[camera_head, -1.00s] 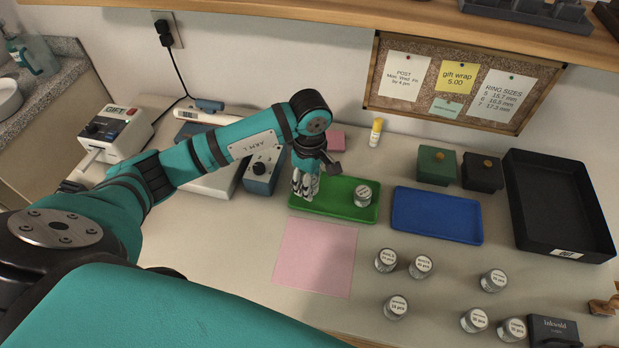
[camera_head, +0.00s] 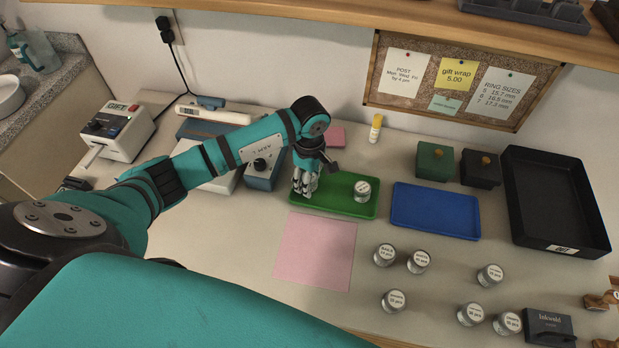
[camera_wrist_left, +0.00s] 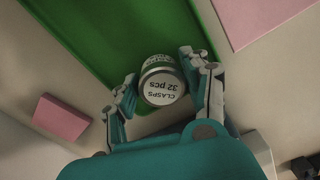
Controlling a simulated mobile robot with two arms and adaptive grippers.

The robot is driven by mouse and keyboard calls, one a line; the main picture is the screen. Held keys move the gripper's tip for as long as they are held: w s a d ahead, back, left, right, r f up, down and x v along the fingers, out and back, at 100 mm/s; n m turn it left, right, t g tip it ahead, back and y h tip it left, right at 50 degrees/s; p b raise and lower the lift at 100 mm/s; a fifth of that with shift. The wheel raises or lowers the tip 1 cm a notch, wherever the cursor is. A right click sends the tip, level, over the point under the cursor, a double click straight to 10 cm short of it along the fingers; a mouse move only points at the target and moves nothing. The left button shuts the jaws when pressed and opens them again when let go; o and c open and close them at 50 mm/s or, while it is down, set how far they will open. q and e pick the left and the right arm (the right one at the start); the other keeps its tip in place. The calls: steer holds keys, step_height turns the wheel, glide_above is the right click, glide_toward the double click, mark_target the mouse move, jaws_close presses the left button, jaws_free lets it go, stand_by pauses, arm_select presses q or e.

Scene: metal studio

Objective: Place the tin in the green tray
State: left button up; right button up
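My left gripper (camera_head: 304,188) points down over the left end of the green tray (camera_head: 335,206). In the left wrist view, its fingers (camera_wrist_left: 158,67) close around a round tin (camera_wrist_left: 162,85) labelled "CLASPS 32 pcs", one finger on each side. The tin is over the near end of the green tray (camera_wrist_left: 130,30); I cannot tell whether it touches the tray floor. In the head view the fingers mostly hide this tin. Another round tin (camera_head: 362,190) stands upright near the tray's right end, apart from the gripper. My right gripper is not in view.
A blue tray (camera_head: 435,212) lies right of the green one, with a black tray (camera_head: 560,205) beyond. Several tins, including one pair (camera_head: 384,255), stand at the front right. A pink sheet (camera_head: 316,250) lies in front and a pink block (camera_head: 331,136) behind.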

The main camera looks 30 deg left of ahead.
arm_select(q)
steer(key=shift+o, duration=1.2)
steer(key=shift+r, duration=0.6)
step_height(320, 180, up, 11)
steer(key=b, duration=0.2)
steer(key=shift+s, duration=0.1)
